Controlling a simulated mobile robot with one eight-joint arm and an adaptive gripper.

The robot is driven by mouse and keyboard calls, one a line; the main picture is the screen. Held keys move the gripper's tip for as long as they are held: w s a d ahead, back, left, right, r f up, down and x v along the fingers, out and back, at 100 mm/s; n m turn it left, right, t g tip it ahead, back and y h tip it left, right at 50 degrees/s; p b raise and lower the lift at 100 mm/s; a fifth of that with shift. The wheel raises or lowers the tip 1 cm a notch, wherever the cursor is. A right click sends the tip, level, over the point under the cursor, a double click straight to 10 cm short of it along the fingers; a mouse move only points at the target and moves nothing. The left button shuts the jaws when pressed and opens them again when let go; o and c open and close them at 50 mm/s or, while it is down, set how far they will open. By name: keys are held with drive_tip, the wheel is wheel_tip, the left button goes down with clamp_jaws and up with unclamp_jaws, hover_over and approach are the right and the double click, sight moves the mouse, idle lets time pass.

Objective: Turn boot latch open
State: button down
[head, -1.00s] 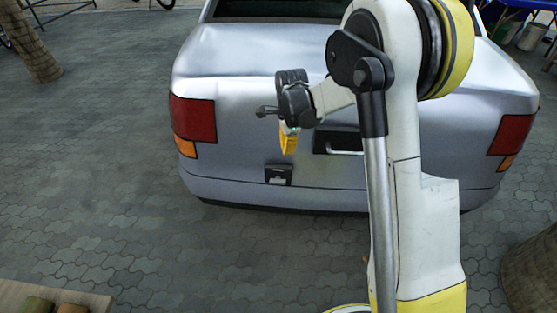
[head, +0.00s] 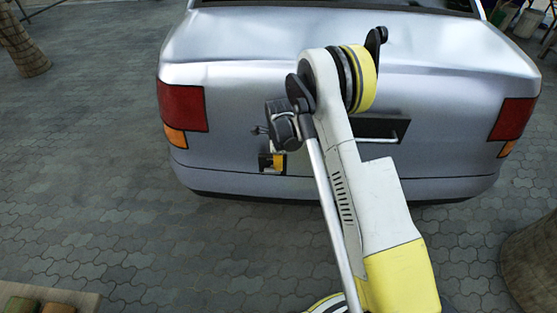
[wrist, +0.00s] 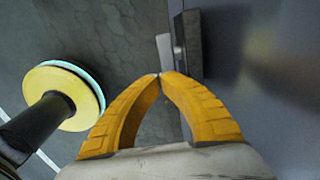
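The boot latch (head: 264,162) is a small dark plate low on the left of the silver car's rear. My gripper (head: 279,162) is right in front of it in the head view, its yellow fingers covering part of the plate. In the wrist view the dark latch plate (wrist: 187,45) stands out from the car panel, with a pale flat lever (wrist: 164,52) beside it. The two yellow fingertips of my gripper (wrist: 160,76) meet at the lower end of this lever. I cannot tell whether they touch or pinch it.
The silver car (head: 230,110) fills the middle, with a wide black recess and silver bar (head: 385,139) right of the latch. A wooden board (head: 50,296) with clay-coloured pieces is at lower left. A trunk (head: 530,260) stands at right.

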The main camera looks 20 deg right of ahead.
sight(272, 171)
drive_tip(key=shift+f+b, duration=0.55)
drive_tip(key=shift+f, duration=1.05)
